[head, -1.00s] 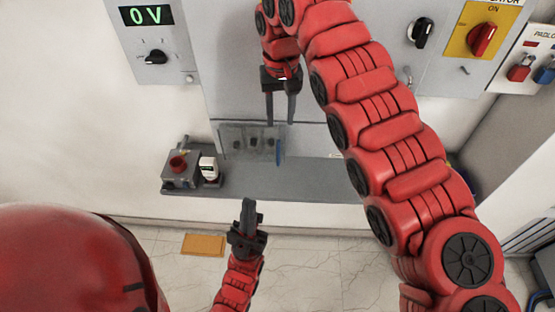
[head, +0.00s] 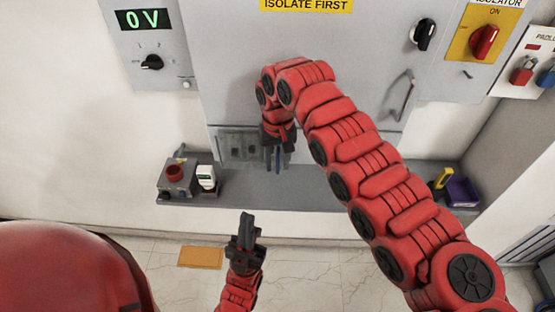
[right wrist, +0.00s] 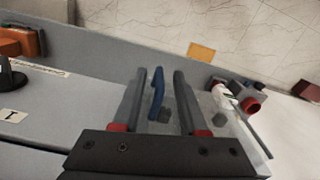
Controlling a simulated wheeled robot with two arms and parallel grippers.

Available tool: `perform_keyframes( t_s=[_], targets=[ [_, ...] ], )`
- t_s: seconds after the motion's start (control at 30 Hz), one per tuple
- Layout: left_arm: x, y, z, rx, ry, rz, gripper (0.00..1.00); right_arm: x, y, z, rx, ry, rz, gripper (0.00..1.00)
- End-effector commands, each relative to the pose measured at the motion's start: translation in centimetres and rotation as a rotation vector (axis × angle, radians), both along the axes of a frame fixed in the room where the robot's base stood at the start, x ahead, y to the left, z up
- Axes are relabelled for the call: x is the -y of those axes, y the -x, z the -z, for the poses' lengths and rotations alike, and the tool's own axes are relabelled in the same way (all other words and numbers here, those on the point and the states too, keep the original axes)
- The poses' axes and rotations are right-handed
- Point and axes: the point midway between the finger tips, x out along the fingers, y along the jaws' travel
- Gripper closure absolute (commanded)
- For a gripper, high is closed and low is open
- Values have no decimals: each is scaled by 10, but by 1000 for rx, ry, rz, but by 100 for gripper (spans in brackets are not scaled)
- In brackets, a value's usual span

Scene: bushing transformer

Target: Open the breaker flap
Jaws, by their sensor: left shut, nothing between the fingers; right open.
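The breaker flap (head: 226,148) is a clear cover low on the grey cabinet, with dark breakers behind it. It looks closed. Its blue handle (head: 277,164) is at its right edge, largely hidden by my right gripper in the head view. My right gripper (head: 273,163) points down at that edge and is open. In the right wrist view the blue handle (right wrist: 157,94) stands between the two open fingers, nearer the left one, and the clear flap (right wrist: 228,122) extends to the right. My left gripper (head: 247,220) is shut and empty, below the shelf, away from the flap.
A grey shelf (head: 320,197) runs below the cabinet. A grey box with a red button (head: 176,177) and a white device (head: 206,177) stand at its left. A purple bin (head: 461,190) is at its right. The cabinet door handle (head: 404,96) sticks out right of my right arm.

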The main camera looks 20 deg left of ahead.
Motion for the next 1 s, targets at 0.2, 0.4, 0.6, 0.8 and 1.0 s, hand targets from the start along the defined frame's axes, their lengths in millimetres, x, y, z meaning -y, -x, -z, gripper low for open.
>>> perform_keyframes(
  t_s=[0.2,0.4,0.6,0.8,1.0],
  targets=[
    [0,0,0,0,0,0,100,0,0,0,0,0,0,70],
    [0,0,0,0,0,0,100,0,0,0,-1,0,-1,100],
    [0,0,0,0,0,0,100,0,0,0,-1,0,-1,100],
    [0,0,0,0,0,0,100,0,0,0,-1,0,-1,100],
    [0,0,0,0,0,0,100,0,0,0,-1,0,-2,100]
  ],
)
